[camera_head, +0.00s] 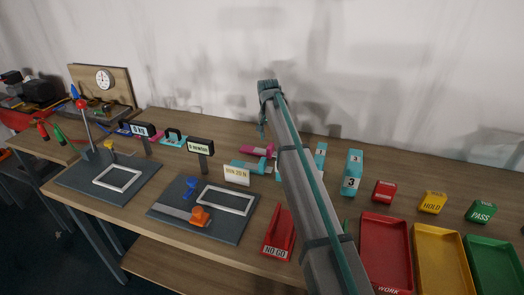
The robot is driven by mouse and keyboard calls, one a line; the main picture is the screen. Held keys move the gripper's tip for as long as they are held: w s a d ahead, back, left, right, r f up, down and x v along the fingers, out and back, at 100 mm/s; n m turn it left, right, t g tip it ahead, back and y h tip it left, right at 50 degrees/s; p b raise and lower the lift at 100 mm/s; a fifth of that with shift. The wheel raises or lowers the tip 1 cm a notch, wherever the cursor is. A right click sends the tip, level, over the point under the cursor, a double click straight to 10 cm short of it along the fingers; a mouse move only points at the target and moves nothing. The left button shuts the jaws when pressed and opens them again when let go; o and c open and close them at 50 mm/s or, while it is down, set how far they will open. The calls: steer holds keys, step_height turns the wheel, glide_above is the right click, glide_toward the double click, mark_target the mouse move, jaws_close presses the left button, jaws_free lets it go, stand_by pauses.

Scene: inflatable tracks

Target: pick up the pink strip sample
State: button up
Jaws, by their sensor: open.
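Two pink pieces show. One pink piece (257,151) lies on the wooden bench just left of my arm, behind a teal piece (247,166); its right end is close to my arm's outline. Another, smaller pink patch (155,136) shows farther left, partly hidden behind a small display. I cannot tell for sure which is the strip sample. My arm rises from the lower right to a bend above the bench. Its far end is hidden behind the arm, and I cannot make out my gripper's fingers.
Left are two dark plates (110,184) with displays. A red NO GO tray (279,233) stands at the front. Red (385,228), yellow (438,233) and green (490,243) trays line the right. A teal block marked 3 (352,172) stands near my arm.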

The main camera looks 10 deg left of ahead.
mark_target(270, 145)
steer(key=shift+w+d+f+p, duration=0.1)
steer(key=shift+f+p, duration=0.2)
steer(key=shift+f, duration=0.7)
steer(key=shift+w+a+f+p, duration=0.15)
steer(key=shift+f+p, duration=0.15)
steer(key=shift+f, duration=0.75)
steer(key=shift+w+d+f+p, duration=0.15)
steer(key=shift+f+p, duration=0.15)
steer(key=shift+f, duration=0.7)
jaws_close()
